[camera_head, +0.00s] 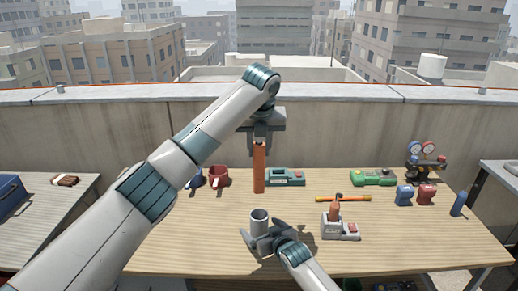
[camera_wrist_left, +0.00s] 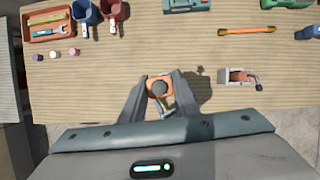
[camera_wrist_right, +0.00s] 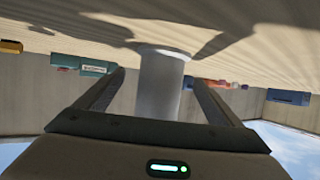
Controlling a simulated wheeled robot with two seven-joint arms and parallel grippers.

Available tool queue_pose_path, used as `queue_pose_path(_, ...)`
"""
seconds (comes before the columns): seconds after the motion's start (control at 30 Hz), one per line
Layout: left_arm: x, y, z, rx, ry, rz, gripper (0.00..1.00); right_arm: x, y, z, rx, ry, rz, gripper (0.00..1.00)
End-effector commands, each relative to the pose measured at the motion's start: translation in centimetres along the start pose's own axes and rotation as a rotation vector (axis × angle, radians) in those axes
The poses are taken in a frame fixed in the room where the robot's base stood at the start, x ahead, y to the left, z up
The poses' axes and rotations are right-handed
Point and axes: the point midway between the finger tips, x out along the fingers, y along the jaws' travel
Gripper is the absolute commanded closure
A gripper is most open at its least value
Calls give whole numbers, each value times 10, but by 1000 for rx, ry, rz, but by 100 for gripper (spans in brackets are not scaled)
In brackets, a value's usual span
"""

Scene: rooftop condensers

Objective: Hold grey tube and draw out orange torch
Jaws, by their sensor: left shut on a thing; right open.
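My left gripper (camera_head: 261,132) is shut on the upper end of the orange torch (camera_head: 259,168) and holds it upright, above the table. The left wrist view shows the torch (camera_wrist_left: 159,87) end-on between the fingers. The grey tube (camera_head: 259,220) stands upright on the wooden table, its open top showing in the head view. The torch's lower end appears clear of the tube, above and behind its mouth in the picture. My right gripper (camera_head: 263,236) is open low at the tube, with its fingers on either side of the tube (camera_wrist_right: 160,88) in the right wrist view.
A teal tool (camera_head: 287,177) and red mug (camera_head: 218,178) are behind. Green tool (camera_head: 373,177) and gauges (camera_head: 427,160) stand back right. The front right table is clear.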

Motion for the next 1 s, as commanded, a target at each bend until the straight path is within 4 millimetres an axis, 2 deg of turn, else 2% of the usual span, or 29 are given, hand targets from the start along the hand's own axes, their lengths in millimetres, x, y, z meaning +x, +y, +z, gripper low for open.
queue_pose_path(0.03,-12,0,5,0,-2,-1,100,-7,0,-5,0,-1,1,12)
queue_pose_path(0.7,-72,0,30,0,-1,0,100,-67,0,-5,1,0,0,12)
queue_pose_path(1.0,-79,0,33,0,-1,0,100,-77,0,-1,0,1,0,12)
